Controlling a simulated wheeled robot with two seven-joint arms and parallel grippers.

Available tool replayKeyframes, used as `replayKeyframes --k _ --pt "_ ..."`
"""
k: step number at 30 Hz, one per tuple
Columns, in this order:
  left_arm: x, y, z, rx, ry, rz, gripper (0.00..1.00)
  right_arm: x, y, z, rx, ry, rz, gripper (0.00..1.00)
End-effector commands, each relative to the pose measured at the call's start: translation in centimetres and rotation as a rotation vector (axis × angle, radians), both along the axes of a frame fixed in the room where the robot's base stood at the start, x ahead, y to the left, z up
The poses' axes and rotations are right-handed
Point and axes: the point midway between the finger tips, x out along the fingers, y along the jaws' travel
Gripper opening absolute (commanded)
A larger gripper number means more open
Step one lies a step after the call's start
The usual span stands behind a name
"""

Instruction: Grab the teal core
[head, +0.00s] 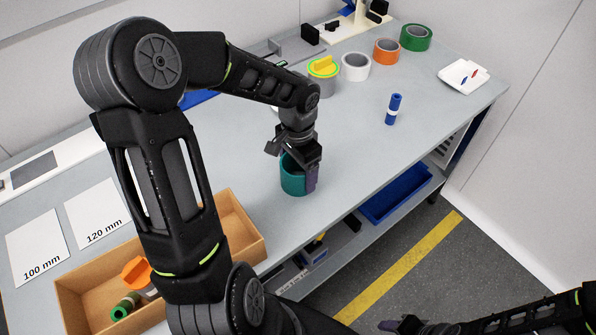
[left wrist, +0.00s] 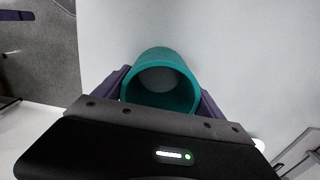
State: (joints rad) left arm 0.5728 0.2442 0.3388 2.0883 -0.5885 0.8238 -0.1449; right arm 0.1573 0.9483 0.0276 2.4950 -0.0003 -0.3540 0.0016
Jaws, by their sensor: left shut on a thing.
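The teal core (head: 293,181) is a short open tube. It stands upright on the table or just above it; I cannot tell which. My left gripper (head: 301,172) comes down on it from above and is shut on it, hiding its upper part. In the left wrist view the teal core (left wrist: 160,82) sits between the two purple fingers, which press on its left and right sides. My right gripper (head: 390,326) is at the bottom edge of the head view, away from the table, only partly seen, and its jaw opening does not show.
Green (head: 416,37), orange (head: 386,51) and white (head: 355,66) rings stand at the back. A cardboard box (head: 243,215) with several parts is at left front, near paper sheets (head: 98,211). The table's middle is clear.

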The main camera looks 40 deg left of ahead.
Motion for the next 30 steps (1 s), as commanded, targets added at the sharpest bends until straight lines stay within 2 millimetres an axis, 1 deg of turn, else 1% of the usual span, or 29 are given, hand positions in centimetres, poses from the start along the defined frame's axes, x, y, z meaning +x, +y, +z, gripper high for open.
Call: replayKeyframes --k 7,11,14,21,24,27,30 --pt "0.0 0.0 0.1 0.001 -0.001 0.000 0.34 0.0 0.0 0.0 0.000 0.000 0.000 0.51" --pt "0.1 0.0 1.0 0.002 -0.004 0.000 0.34 0.0 0.0 0.0 0.000 0.000 0.000 0.51" --pt "0.1 0.0 2.5 0.002 -0.005 0.001 0.34 0.0 0.0 -0.1 0.000 0.000 0.000 0.51" --pt "0.1 0.0 7.1 0.002 -0.006 0.001 0.34 0.0 0.0 -0.4 0.001 -0.001 0.001 0.51" --pt "0.1 0.0 8.7 0.002 -0.005 0.000 0.34 0.1 0.0 -0.4 0.001 -0.001 0.001 0.51" --pt "0.1 0.0 9.7 0.000 -0.002 0.001 0.34 0.1 0.0 -0.5 0.002 -0.002 0.001 0.51" --pt "0.0 0.0 10.1 0.000 -0.001 0.000 0.34 0.1 0.0 -0.5 0.002 -0.003 0.000 0.51"
